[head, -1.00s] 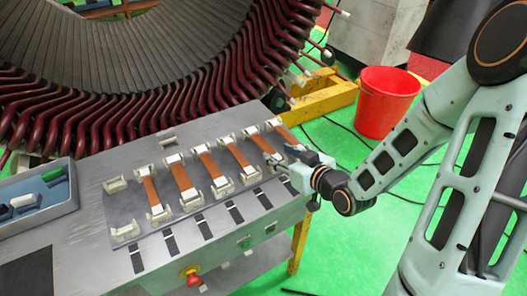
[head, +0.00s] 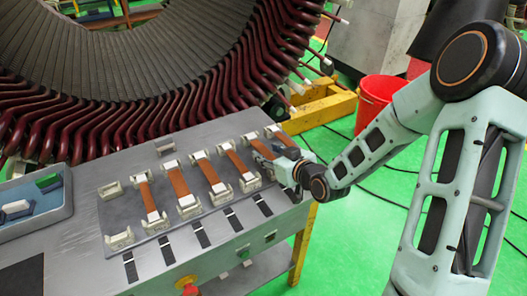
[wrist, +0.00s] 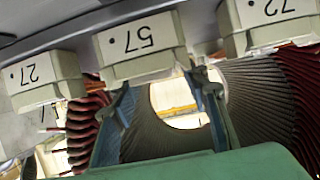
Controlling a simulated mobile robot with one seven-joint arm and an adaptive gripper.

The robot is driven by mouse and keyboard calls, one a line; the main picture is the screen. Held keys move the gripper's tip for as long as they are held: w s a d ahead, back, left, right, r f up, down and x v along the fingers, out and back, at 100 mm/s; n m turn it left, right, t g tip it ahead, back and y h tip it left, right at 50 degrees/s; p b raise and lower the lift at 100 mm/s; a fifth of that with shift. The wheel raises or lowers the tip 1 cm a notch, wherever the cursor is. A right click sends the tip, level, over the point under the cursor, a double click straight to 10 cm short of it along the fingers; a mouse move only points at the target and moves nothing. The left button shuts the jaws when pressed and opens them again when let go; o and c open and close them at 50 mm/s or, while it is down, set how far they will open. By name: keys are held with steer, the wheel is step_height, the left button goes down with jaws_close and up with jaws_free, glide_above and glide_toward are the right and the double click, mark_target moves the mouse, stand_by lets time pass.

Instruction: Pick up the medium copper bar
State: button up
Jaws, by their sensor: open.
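Several copper bars rest in a row on pairs of pale holders on a grey plate; their lengths look alike, so I cannot tell which is the medium one. They include a left bar (head: 147,197), a middle bar (head: 209,171) and a right bar (head: 238,162). My gripper (head: 262,153) is at the right end of the row, over or beside the last bars, partly hiding them. In the wrist view my gripper (wrist: 160,88) has its fingers apart, with nothing held between them. Pale numbered blocks, including a middle block (wrist: 140,47), are in front of the fingers; no bar shows clearly there.
The grey bench (head: 95,245) carries the row, with black strips along its front. A blue-grey tray (head: 60,215) stands at the left. The large stator (head: 110,100) rises behind the bench. A red bucket (head: 372,105) stands on the green floor at the right.

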steer(key=shift+w+a+f, duration=0.1)
steer(key=shift+w+a, duration=0.1)
steer(key=shift+w, duration=0.05)
steer(key=shift+c, duration=0.3)
jaws_close()
